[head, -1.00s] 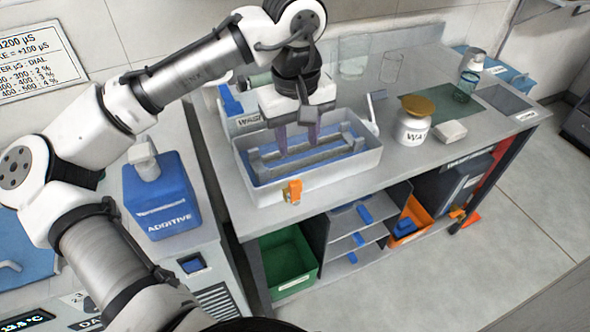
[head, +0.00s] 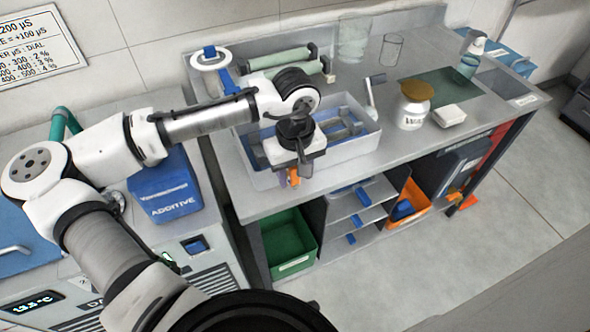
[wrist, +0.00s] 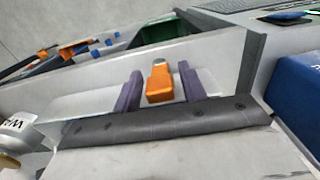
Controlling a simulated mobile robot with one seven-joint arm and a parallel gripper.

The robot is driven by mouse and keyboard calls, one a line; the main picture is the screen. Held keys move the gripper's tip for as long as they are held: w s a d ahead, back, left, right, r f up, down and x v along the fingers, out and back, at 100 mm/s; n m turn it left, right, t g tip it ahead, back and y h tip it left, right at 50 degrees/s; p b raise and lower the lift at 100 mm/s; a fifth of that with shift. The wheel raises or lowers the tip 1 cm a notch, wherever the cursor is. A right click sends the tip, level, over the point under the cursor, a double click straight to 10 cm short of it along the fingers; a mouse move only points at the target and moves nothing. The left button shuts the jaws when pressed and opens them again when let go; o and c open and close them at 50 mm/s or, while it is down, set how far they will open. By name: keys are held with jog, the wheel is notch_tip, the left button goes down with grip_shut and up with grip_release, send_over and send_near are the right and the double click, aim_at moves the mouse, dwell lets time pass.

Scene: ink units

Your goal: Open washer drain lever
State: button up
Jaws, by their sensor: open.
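The drain lever is a small orange piece (head: 294,176) on the front wall of the grey-white washer tub (head: 350,151). In the wrist view the orange lever (wrist: 160,84) stands between my two purple fingers, with a visible space on each side. My gripper (wrist: 160,74) is open around the lever and holds nothing. In the head view my gripper (head: 289,178) points down at the tub's front edge, and my wrist hides much of the lever and part of the tub.
A labelled jar with a gold lid (head: 413,110), a white block (head: 450,115) and glass beakers (head: 391,50) stand on the bench to the right and back. A blue ADDITIVE container (head: 165,190) is at left. Below are a green bin (head: 287,245) and shelves.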

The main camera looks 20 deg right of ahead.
aim_at(290, 183)
jog(key=shift+f, duration=0.1)
grip_shut()
jog(key=shift+a+h, duration=0.1)
jog(key=shift+h, duration=0.2)
jog(key=h+b, duration=0.1)
jog(key=a+h, duration=0.1)
jog(key=h+b, duration=0.1)
jog(key=h, duration=0.1)
jog(key=shift+a+f+b, duration=0.3)
jog(key=shift+f, duration=0.05)
jog(key=h+b, duration=0.1)
jog(key=a+h+b, duration=0.1)
jog(key=h, duration=0.1)
jog(key=h+b, duration=0.1)
jog(key=b, duration=0.1)
jog(key=shift+a+f+h, duration=0.15)
jog(key=shift+f+h, duration=0.15)
grip_release()
